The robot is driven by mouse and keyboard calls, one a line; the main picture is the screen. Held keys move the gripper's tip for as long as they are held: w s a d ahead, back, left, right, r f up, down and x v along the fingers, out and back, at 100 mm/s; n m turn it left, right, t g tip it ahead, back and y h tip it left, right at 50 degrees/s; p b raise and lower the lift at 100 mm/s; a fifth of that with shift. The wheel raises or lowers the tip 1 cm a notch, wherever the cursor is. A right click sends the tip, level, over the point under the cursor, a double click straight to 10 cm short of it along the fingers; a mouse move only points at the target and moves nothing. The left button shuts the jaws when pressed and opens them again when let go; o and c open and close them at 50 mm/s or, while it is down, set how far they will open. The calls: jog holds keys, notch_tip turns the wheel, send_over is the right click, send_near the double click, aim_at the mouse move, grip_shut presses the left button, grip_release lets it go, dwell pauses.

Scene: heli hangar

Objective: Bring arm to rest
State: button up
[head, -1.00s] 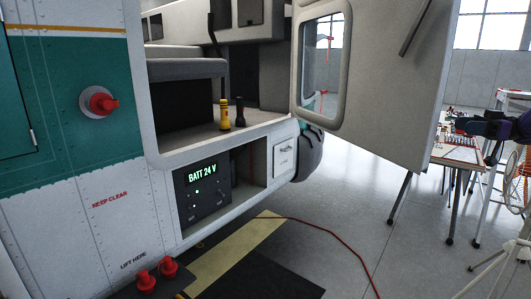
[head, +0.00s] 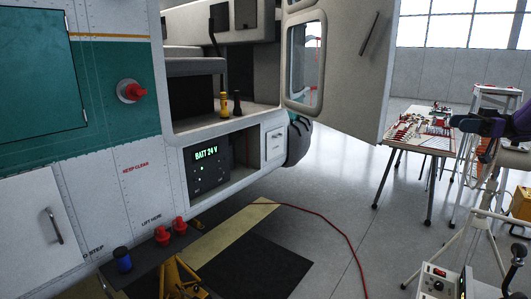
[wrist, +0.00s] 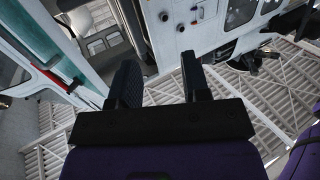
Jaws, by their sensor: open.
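My gripper (wrist: 160,62) shows in the wrist view as two black fingers spread apart with nothing between them. Its purple wrist housing fills the bottom of that view. In the head view, a purple and black part of my arm (head: 495,122) juts in from the right edge, in front of the hangar's right side. The wrist view looks toward a tilted scene of the white aircraft panel (wrist: 190,25) and roof trusses (wrist: 165,90); the gripper touches nothing visible.
The helicopter (head: 110,170) fills the left, with its open door (head: 345,60) standing out. A table of small parts (head: 425,140) and a white stool (head: 497,90) stand at right. A red cable (head: 340,232) crosses the floor. A control box (head: 437,282) is at the lower right.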

jog(key=w+a+r+m+t+h, duration=0.3)
jog(key=w+a+r+t+h, duration=0.3)
jog(key=a+r+t, duration=0.45)
jog(key=s+a+r+m+t+h, duration=0.3)
jog(key=a+r+m+h, duration=0.4)
jog(key=r+h, duration=0.15)
jog(key=s+a+f+m+g+h, duration=0.1)
jog(key=s+a+f+g, duration=0.3)
jog(key=s+f, duration=0.3)
jog(key=s+a+f+m+g+h, duration=0.1)
jog(key=s+a+f+g, duration=0.3)
jog(key=s, duration=1.4)
jog(key=s+a+f+m+g+h, duration=0.1)
jog(key=s+a+f+m+g, duration=0.2)
jog(key=s+f, duration=0.7)
jog(key=s+a+g, duration=0.2)
jog(key=s+a, duration=0.1)
jog(key=a, duration=0.1)
jog(key=shift+f, duration=0.2)
